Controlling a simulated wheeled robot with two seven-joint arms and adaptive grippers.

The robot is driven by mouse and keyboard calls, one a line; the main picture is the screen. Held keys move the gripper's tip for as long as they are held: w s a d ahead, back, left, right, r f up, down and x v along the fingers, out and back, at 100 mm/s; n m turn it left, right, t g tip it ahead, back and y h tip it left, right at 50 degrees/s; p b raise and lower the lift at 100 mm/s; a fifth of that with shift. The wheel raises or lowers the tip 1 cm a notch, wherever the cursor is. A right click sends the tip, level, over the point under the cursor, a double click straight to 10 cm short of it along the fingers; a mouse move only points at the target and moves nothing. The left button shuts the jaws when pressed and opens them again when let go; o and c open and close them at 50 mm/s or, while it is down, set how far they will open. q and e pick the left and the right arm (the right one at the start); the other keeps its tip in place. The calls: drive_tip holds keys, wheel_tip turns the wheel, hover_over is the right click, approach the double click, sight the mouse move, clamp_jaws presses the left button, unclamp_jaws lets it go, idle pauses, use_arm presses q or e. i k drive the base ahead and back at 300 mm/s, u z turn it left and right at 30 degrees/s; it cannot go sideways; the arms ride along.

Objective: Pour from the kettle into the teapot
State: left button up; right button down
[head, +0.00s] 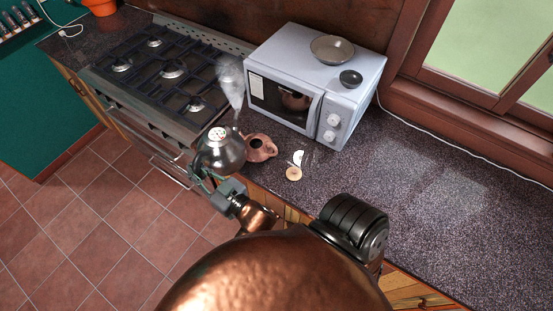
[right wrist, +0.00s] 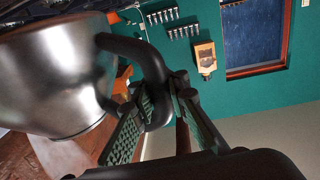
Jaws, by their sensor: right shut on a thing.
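The teapot (head: 260,148) is a brown clay pot, open at the top, standing on the counter just right of the kettle. The kettle looks roughly upright. My left gripper is not in view.
A microwave (head: 353,75) with a pan (head: 332,49) and a small dark bowl (head: 350,78) on top stands behind the teapot. A round wooden lid (head: 294,173) and a small white item (head: 298,157) lie right of the teapot. The stove (head: 165,70) is at left. The right counter is clear.

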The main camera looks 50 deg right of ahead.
sight(260, 147)
drive_tip(key=u, duration=0.05)
drive_tip(key=k, duration=0.15)
drive_tip(key=u, duration=1.85)
drive_tip(key=i, duration=1.1)
drive_tip(key=z, duration=4.15)
drive_tip(key=i, duration=0.55)
drive_tip(key=u, duration=0.05)
